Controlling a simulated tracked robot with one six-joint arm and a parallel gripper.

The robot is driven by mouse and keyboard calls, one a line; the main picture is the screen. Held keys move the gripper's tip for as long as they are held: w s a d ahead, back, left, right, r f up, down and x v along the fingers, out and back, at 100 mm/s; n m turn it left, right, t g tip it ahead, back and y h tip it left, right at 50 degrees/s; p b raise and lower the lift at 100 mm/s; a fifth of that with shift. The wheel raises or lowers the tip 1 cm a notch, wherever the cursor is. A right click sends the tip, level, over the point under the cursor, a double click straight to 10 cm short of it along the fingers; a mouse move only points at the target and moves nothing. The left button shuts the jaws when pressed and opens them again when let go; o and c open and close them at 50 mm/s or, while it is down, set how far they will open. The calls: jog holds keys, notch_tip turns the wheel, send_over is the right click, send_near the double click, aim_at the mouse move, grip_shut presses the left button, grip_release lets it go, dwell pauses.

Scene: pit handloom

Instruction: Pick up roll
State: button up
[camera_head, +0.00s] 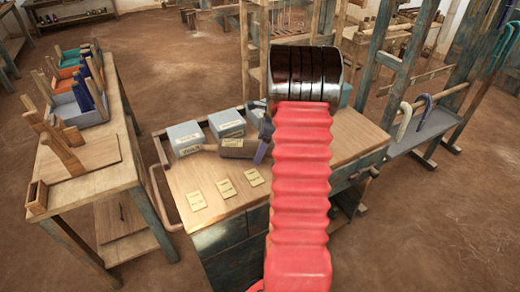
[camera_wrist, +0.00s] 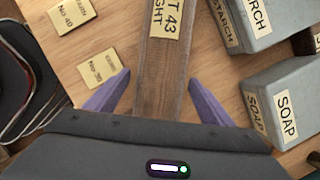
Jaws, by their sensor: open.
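I cannot make out a plainly round roll in either view. A long brown, wood-like piece (camera_wrist: 163,60) with a cream label, partly reading "T 43" and "GHT", runs between my fingers in the wrist view. It looks like the brown block (camera_head: 236,147) on the bench in the head view. My gripper (camera_wrist: 157,88) is open, with one purple finger on each side of this piece. Whether the fingers touch it I cannot tell. In the head view my red arm hides most of my gripper (camera_head: 262,152) and part of the bench.
A grey starch box (camera_wrist: 245,20) and a grey soap box (camera_wrist: 285,105) stand close to the right of my gripper in the wrist view. Several labelled cards (camera_head: 225,188) lie on the wooden bench (camera_head: 240,205). A side table (camera_head: 95,180) stands left, loom frames (camera_head: 400,70) right.

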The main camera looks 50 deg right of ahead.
aim_at(257, 143)
jog(key=shift+c, duration=0.3)
jog(key=c, duration=1.7)
jog(key=shift+c, duration=0.2)
jog(key=shift+r, duration=0.1)
notch_tip(257, 143, up, 7)
jog(key=shift+f, duration=0.15)
jog(key=shift+s, duration=0.3)
jog(key=s+a, duration=0.2)
jog(key=s, duration=0.6)
jog(key=s+a, duration=0.3)
jog(key=s, duration=0.5)
jog(key=shift+s+a, duration=0.2)
jog(key=shift+s, duration=0.1)
jog(key=shift+n, duration=0.3)
